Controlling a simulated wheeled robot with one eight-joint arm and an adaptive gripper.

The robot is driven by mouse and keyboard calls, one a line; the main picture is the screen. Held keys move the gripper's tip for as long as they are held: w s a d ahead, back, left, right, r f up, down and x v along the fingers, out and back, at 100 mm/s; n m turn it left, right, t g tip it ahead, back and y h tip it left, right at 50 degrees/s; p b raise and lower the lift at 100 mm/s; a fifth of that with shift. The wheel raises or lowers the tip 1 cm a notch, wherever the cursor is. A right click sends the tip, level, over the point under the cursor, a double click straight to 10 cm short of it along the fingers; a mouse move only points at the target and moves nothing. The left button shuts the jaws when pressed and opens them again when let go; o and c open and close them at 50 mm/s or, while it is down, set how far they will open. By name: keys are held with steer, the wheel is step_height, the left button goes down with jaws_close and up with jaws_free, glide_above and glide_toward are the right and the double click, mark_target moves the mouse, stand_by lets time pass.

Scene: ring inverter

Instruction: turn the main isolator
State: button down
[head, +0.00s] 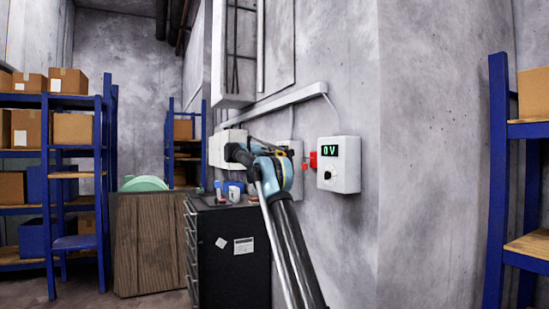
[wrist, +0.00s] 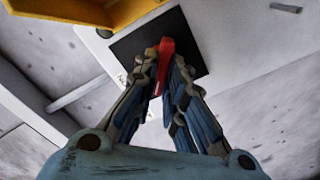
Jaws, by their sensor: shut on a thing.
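The isolator's red handle (wrist: 166,48) shows in the wrist view, on a black square plate (wrist: 196,52) on a pale box. My gripper (wrist: 164,72) has its two fingers closed on either side of this red handle; the fingers hide part of it. Part of a white label with dark lettering shows beside the plate, not readable. In the head view my gripper (head: 234,152) reaches to a pale box (head: 217,148) on the wall. The red handle in its grip cannot be made out there.
Another box is partly behind my arm. A black drawer cabinet (head: 235,262) stands below. Blue shelves (head: 497,150) flank both sides.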

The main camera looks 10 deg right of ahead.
steer(key=shift+w+a+f+n, duration=0.1)
steer(key=shift+f+n, duration=0.05)
steer(key=shift+n, duration=1.95)
steer(key=shift+w+a+f+n, duration=0.1)
steer(key=shift+n, duration=2)
steer(key=c, duration=1.7)
jaws_free()
steer(key=shift+f, duration=0.1)
steer(key=shift+o, duration=0.2)
steer(key=shift+d, duration=0.1)
